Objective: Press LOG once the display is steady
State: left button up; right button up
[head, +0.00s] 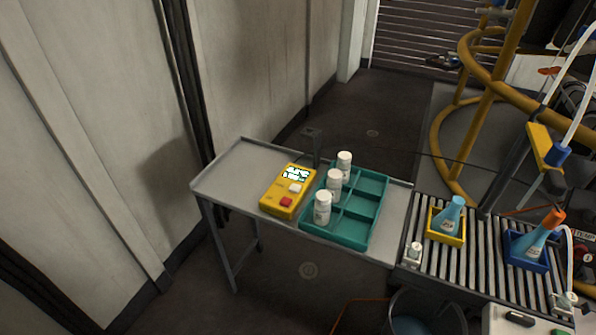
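A yellow handheld meter (287,189) lies on the grey side table (225,182). Its lit display (296,173) is at the far end; the digits are too small to read, and one frame cannot show whether they are steady. Below the display are a white button (295,187) and a red button (286,202). Their labels are not legible, so I cannot tell which is LOG. Neither of my grippers is in view, and nothing touches the meter.
A teal divided tray (373,207) beside the meter holds three white bottles (334,184) in its left column. To the right, a roller conveyor (482,262) carries a yellow bin (446,238) and a blue bin (527,262) with flasks. Yellow railing stands behind.

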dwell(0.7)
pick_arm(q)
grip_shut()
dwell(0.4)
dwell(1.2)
